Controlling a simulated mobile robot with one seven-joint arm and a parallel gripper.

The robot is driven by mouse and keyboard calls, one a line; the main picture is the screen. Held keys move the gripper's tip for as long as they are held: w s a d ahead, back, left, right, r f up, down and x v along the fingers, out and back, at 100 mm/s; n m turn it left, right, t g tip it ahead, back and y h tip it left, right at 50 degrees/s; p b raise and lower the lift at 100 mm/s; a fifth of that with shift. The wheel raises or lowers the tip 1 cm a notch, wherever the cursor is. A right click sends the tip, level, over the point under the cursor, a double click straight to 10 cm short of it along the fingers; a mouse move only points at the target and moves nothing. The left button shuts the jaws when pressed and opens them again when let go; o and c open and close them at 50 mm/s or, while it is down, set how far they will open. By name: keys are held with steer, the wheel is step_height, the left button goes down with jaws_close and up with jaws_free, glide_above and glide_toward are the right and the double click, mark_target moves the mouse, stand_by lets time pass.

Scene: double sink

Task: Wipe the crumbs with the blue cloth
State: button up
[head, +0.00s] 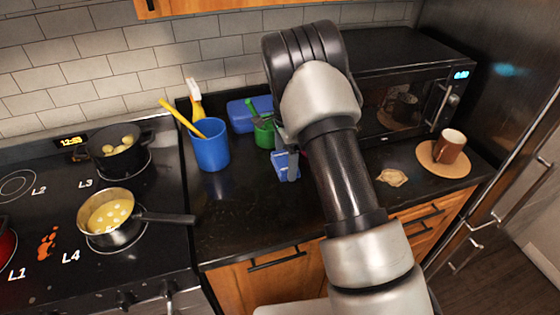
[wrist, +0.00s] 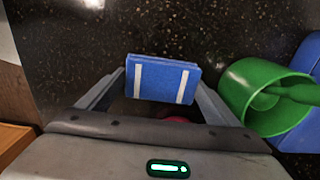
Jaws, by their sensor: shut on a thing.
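My gripper (head: 285,166) is shut on the blue cloth (wrist: 160,80), a small folded piece with two white stripes. The cloth is pinched between both fingers in the wrist view, and its blue edge also shows in the head view (head: 279,164). It is over the black counter in front of the green cup; I cannot tell whether it touches the surface. A tan patch (head: 391,177) that may be the crumbs lies on the counter in front of the microwave, to the right of my gripper. My arm hides part of the counter between them.
A green cup (head: 264,134) and blue box (head: 243,113) stand behind the cloth; a blue cup (head: 211,148) with a yellow utensil is left. A brown mug (head: 449,146) stands on a round board (head: 433,163) at right. Pots and an orange spill (head: 47,243) are on the stove.

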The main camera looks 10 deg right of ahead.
steer(key=shift+w+d+f, duration=0.1)
steer(key=shift+w+d, duration=0.05)
steer(key=shift+d, duration=0.95)
steer(key=shift+w+d+f, duration=0.1)
steer(key=shift+d, duration=0.95)
steer(key=shift+r, duration=0.1)
steer(key=shift+w+a+r+p, duration=0.1)
steer(key=shift+r+p, duration=0.2)
steer(key=shift+r, duration=0.25)
steer(key=shift+a+r+p, duration=0.1)
steer(key=shift+r+p, duration=1.35)
steer(key=shift+r, duration=1.15)
steer(key=shift+r+p, duration=0.9)
steer(key=shift+r, duration=0.55)
